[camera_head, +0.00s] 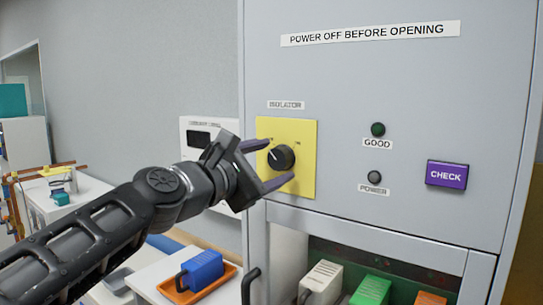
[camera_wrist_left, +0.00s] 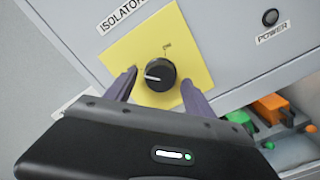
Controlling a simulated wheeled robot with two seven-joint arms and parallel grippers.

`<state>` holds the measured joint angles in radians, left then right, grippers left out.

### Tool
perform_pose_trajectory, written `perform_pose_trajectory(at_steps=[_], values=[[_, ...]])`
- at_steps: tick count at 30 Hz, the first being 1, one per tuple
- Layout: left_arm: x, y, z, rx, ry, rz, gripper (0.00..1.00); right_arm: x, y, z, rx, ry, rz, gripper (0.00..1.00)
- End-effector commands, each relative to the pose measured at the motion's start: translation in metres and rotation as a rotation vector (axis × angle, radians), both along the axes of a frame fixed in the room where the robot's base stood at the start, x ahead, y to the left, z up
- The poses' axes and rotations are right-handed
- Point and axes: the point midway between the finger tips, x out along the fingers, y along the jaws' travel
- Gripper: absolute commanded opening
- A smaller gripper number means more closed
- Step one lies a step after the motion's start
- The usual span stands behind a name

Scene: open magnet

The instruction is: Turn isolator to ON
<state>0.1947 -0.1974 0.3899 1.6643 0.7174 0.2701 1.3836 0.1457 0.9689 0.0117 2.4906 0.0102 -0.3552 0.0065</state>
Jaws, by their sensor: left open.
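The isolator is a black round knob (camera_head: 282,158) on a yellow plate (camera_head: 303,185) on the grey cabinet front. A white line on the knob points to the upper left in the head view, toward the left mark rather than the ON mark. My left gripper (camera_head: 268,165) is open in front of the plate, with its purple fingers spread. In the left wrist view the knob (camera_wrist_left: 160,75) lies between and just beyond the fingertips (camera_wrist_left: 158,78). I cannot tell whether either finger touches it. My right gripper is in neither view.
Right of the isolator are a dark green GOOD lamp (camera_head: 378,129), a dark POWER lamp (camera_head: 374,177) and a purple CHECK button (camera_head: 446,175). Below is an open bay with coloured blocks (camera_head: 371,290). A blue block (camera_head: 202,269) sits in an orange tray (camera_head: 172,293) at lower left.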

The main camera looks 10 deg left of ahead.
Motion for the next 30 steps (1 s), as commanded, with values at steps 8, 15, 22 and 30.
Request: perform_pose_trajectory(at_steps=[8,15,22,30], values=[[0.0039,-0.0018,-0.0004,0.000,0.000,0.000,0.62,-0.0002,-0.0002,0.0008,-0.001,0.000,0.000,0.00],[0.0037,-0.0017,-0.0004,0.000,0.000,0.000,0.47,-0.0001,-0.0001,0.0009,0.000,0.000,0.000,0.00],[0.0036,-0.0017,-0.0004,0.000,0.000,0.000,0.28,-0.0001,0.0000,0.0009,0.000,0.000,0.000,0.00],[0.0036,-0.0018,-0.0004,0.000,0.000,0.000,0.06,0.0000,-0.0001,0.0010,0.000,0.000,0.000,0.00]])
